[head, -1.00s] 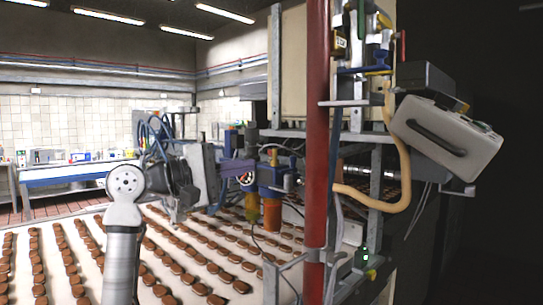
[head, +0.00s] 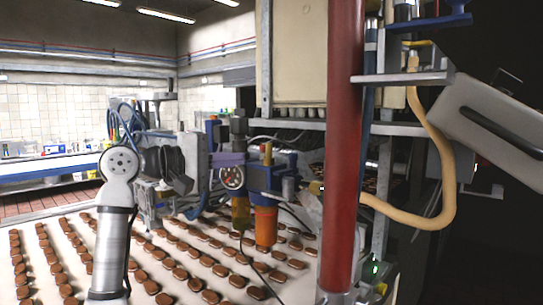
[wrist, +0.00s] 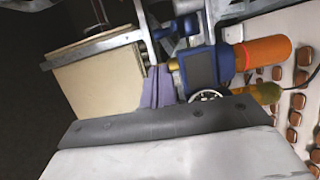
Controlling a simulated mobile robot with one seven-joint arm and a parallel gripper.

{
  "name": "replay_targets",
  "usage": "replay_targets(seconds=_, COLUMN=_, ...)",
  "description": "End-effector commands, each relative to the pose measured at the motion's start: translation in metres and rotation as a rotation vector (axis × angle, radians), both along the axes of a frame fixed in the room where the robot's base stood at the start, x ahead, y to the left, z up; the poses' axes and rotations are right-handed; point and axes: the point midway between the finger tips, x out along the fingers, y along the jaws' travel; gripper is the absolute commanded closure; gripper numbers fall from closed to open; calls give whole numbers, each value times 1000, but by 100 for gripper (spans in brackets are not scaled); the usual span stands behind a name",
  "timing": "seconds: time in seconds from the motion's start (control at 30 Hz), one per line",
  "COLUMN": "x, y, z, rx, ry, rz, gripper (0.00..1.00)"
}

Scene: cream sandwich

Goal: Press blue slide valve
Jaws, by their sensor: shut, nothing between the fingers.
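A blue air-service unit (head: 275,178) with a round gauge (head: 232,177), an orange bowl (head: 266,226) and an amber bowl (head: 240,212) is mounted above the conveyor. Its blue body (wrist: 200,68) also shows in the wrist view. A smaller blue part (head: 211,130) sits at its upper left; I cannot tell for sure which blue part is the slide valve. My gripper (head: 244,159) has purple fingers, shut and empty, pointing right at the unit. In the wrist view the fingertips (wrist: 158,72) are left of the blue body; contact cannot be told.
Rows of brown biscuits lie on the pale conveyor (head: 140,288) below. A cream panel (wrist: 100,75) fills the wrist view's upper left.

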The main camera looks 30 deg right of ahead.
Motion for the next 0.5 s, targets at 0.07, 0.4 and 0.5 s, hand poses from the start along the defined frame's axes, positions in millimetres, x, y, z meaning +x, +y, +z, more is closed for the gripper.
replay_targets(seconds=0.07, x=0, y=0, z=0, rx=0, ry=0, rz=0, gripper=100)
replay_targets(seconds=0.4, x=0, y=-12, z=2, rx=-1, ry=2, rz=-3, gripper=100)
replay_targets(seconds=0.5, x=0, y=-28, z=2, rx=-1, ry=3, rz=-4, gripper=100)
